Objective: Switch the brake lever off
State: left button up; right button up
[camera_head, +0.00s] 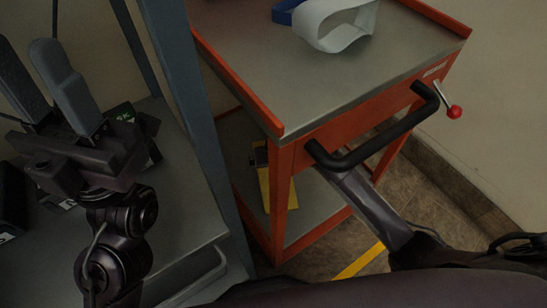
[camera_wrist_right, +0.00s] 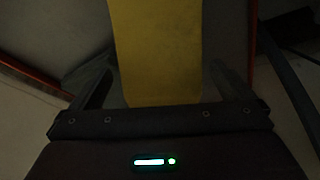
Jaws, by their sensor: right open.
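The brake lever (camera_head: 442,97) is a thin metal rod with a red ball knob (camera_head: 454,112). It sticks out, tilted, from the right end of the orange trolley's front, beside a white label (camera_head: 435,70). My right arm comes in from the lower right in the head view, and its grey end reaches under the trolley's black handle (camera_head: 375,150), left of and below the knob. In the right wrist view my right gripper (camera_wrist_right: 160,75) is open; the lever does not show there. My left gripper (camera_head: 28,50) is open and empty at the far left, away from the lever.
The orange trolley (camera_head: 300,85) has a grey top with a white and blue item (camera_head: 335,22). A yellow item (camera_head: 264,182) stands on its lower shelf. A yellow surface (camera_wrist_right: 157,45) lies beyond my right fingers. A grey post (camera_head: 190,100) stands left of the trolley.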

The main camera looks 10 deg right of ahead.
aim_at(454, 112)
jog(key=k+l, duration=0.3)
jog(key=k, duration=0.15)
jog(key=k+l, duration=0.25)
jog(key=k, duration=0.25)
